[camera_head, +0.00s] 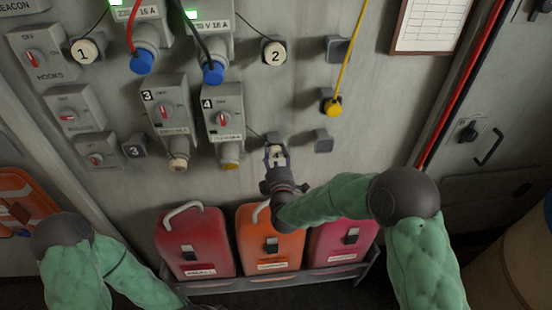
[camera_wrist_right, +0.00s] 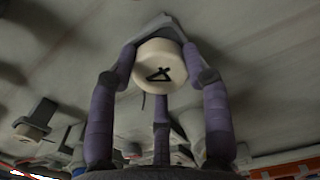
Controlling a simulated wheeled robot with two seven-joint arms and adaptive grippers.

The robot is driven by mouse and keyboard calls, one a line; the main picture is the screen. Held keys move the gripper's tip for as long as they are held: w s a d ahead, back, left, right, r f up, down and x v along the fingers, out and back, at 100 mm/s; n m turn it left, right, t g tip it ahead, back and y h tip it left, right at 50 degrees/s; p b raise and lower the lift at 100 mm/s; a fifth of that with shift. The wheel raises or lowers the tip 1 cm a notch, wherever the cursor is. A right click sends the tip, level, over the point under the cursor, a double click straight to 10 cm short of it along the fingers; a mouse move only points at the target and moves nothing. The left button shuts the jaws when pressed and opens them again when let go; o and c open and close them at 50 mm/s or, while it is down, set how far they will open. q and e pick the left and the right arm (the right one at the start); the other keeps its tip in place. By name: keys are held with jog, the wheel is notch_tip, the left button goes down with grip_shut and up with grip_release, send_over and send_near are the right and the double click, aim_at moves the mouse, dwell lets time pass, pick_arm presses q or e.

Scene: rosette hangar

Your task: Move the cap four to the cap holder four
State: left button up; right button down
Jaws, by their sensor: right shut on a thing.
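Cap four is a round off-white cap marked 4. In the right wrist view cap four (camera_wrist_right: 160,62) sits between the fingers of my right gripper, which are shut on it. In the head view my right gripper (camera_head: 276,157) is at the wall, right of and a little below switch box 4 (camera_head: 224,112). A grey holder block (camera_head: 273,138) shows just behind the cap, and its edge also shows in the wrist view (camera_wrist_right: 163,20). I cannot tell whether the cap touches it or is seated. My left gripper is out of view.
Caps one (camera_head: 85,51) and two (camera_head: 273,53) are on the wall. Holder 3 (camera_head: 134,146) and an unmarked grey block (camera_head: 323,141) are bare. Red and orange cases (camera_head: 270,238) stand below my right arm. Thin cords run along the wall.

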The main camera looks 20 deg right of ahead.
jog(key=shift+w, duration=0.15)
jog(key=shift+c, duration=2.3)
grip_release()
jog(key=s+a, duration=0.2)
jog(key=s, duration=1)
jog(key=s+a+f+m+g+y, duration=0.15)
jog(key=f+m+g, duration=0.25)
jog(key=f, duration=0.7)
jog(key=s+a+f+m+g+y, duration=0.1)
jog(key=s+f+m+g+y, duration=0.25)
jog(key=f, duration=0.75)
jog(key=s+a+f+m+g+y, duration=0.1)
jog(key=s+a+f+m+g, duration=0.1)
jog(key=s+f+m+g, duration=0.8)
jog(key=s+f+m, duration=0.1)
jog(key=s+f, duration=0.4)
jog(key=s, duration=0.2)
jog(key=shift+s+a+y, duration=0.15)
jog(key=shift+a+y, duration=0.15)
